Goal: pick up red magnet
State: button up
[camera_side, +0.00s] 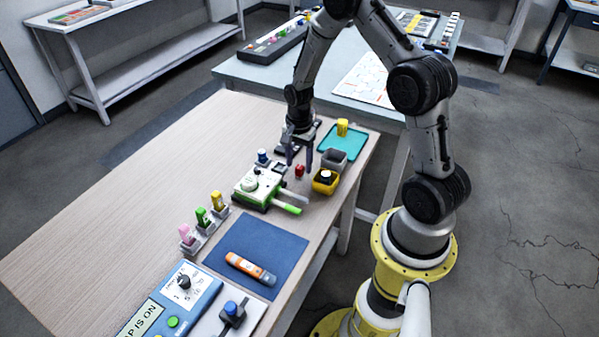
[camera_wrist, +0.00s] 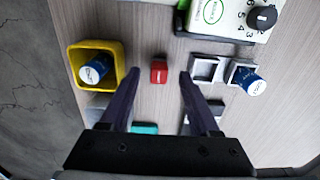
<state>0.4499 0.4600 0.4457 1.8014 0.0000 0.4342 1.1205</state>
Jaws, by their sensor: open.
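The red magnet (camera_side: 299,171) is a small red block standing on the wooden table, between the green-and-white device and the yellow bin. In the wrist view the red magnet (camera_wrist: 159,71) lies between and just beyond the two dark fingers, with bare table around it. My gripper (camera_side: 300,160) is above the table close to the magnet. In the wrist view my gripper (camera_wrist: 160,80) is open and empty, with its fingers on either side of the magnet's line. I cannot tell the exact height of the fingertips.
A yellow bin (camera_wrist: 73,62) holding a blue-labelled cylinder stands left of the magnet in the wrist view. Grey square holders (camera_wrist: 206,67) and another blue cylinder (camera_wrist: 253,84) are at right. The green-and-white device (camera_side: 257,186) is close by. A teal tray (camera_side: 353,145) lies behind.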

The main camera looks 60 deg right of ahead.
aim_at(299, 167)
notch_tip(299, 167, down, 3)
jog(key=shift+f, duration=0.15)
grip_shut()
dwell(0.4)
